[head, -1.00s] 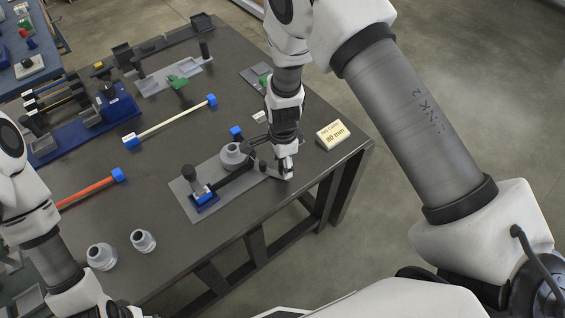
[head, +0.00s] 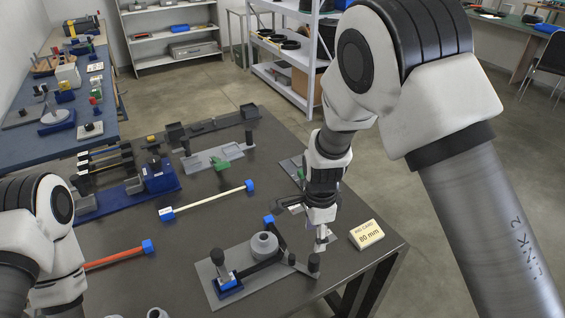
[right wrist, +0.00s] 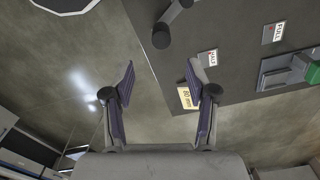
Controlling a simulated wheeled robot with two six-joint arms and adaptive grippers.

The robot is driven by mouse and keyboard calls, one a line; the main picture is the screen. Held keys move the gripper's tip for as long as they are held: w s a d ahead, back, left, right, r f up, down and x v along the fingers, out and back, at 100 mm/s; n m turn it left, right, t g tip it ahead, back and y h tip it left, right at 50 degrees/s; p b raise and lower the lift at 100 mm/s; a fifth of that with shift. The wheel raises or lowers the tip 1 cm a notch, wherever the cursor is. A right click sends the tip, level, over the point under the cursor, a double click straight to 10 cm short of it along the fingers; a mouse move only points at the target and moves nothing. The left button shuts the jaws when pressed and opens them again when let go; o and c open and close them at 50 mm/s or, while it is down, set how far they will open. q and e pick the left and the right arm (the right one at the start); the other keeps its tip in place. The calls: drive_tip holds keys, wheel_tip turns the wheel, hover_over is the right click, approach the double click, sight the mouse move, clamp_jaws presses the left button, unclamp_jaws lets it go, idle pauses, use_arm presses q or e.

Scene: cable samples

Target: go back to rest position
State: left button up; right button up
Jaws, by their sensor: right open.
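My right gripper (head: 320,240) is over the table's right part, between the grey plate fixture and the yellow card. In the right wrist view its two fingers (right wrist: 160,75) are spread apart with nothing between them. The floor and the table's edge show beyond them. My left arm comes in at the left edge of the head view. Its gripper is out of the frame.
The dark table (head: 200,228) holds a grey plate fixture (head: 275,286) with a round grey piece (head: 264,246), a card reading 80 mm (head: 367,235), a white cable (head: 210,201) and a red cable (head: 115,258). Shelves (head: 290,75) stand behind.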

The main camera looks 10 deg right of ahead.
drive_tip(key=s+d+f+n+g+b, duration=0.2)
drive_tip(key=s+d+f+n, duration=0.15)
drive_tip(key=s+f, duration=1)
drive_tip(key=s+d+f+n+g+b, duration=0.1)
drive_tip(key=s+d+f+n+g, duration=0.3)
drive_tip(key=s+f, duration=0.9)
drive_tip(key=r+n+t, duration=0.1)
drive_tip(key=n+t, duration=0.1)
drive_tip(key=n, duration=0.1)
drive_tip(key=w+a+r+n+t, duration=0.1)
drive_tip(key=n+t, duration=0.1)
drive_tip(key=n, duration=0.1)
drive_tip(key=r+n+t, duration=0.2)
drive_tip(key=n, duration=0.2)
drive_tip(key=shift+w+a, duration=0.15)
drive_tip(key=shift+a, duration=0.1)
